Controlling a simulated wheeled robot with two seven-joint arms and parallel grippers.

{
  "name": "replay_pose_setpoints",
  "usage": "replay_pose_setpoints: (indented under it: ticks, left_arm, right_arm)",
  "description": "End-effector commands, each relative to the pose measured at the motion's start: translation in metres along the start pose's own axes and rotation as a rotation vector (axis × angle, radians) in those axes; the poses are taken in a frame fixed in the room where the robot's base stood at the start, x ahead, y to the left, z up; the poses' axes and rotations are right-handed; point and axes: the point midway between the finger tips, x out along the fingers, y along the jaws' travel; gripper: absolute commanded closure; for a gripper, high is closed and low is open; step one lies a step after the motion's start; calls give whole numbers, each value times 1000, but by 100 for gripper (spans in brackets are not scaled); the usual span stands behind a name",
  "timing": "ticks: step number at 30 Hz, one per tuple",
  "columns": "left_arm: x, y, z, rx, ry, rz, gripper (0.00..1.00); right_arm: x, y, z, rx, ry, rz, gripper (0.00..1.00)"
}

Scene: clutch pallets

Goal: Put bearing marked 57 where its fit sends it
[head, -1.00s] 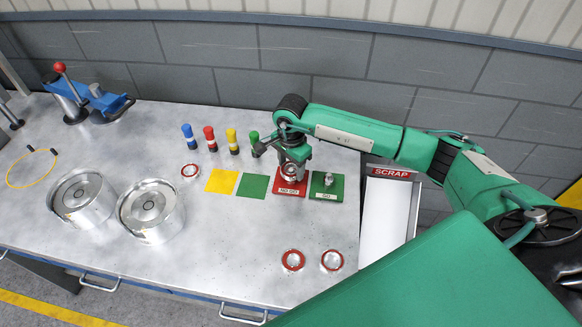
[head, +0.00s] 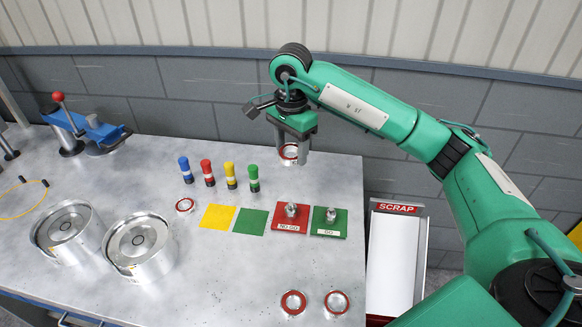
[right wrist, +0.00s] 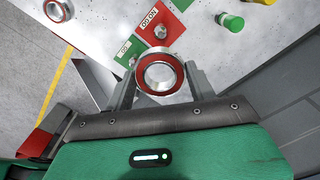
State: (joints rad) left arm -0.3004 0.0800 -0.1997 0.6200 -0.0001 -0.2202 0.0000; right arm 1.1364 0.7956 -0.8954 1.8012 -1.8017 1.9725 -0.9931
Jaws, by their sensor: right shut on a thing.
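My right gripper (head: 291,143) is shut on a bearing (head: 289,153), a metal ring with a red seal, held in the air above the back of the table. In the right wrist view the bearing (right wrist: 144,74) sits between the two fingers; no number on it is legible. Below it are the red NO GO pad (head: 290,224) and the green GO pad (head: 328,227), each with a metal plug standing on it. A red-ringed bearing (head: 184,206) lies near the markers; two more, the left one (head: 293,303) and the right one (head: 337,303), lie near the front edge. My left gripper is out of view.
The SCRAP chute (head: 394,260) is right of the table. Bare yellow (head: 216,218) and green (head: 250,222) squares lie left of the pads. Several coloured cylinders (head: 230,177) stand behind. Two round metal housings (head: 139,250) and a blue press (head: 97,133) are at left.

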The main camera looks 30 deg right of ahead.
Motion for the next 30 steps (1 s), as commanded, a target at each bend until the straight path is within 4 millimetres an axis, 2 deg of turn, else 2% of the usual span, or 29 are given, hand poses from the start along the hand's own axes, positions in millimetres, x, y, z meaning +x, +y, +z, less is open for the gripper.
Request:
replay_pose_setpoints:
  ticks: [6,14,20,30]
  left_arm:
    - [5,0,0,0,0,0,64]
    - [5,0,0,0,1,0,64]
    - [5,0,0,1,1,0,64]
    - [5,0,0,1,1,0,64]
  right_arm:
    - [-17,0,0,0,0,-2,78]
    - [-18,1,2,-24,1,-1,78]
    - [-2,5,14,-205,10,-2,78]
    - [40,23,46,-710,18,0,78]
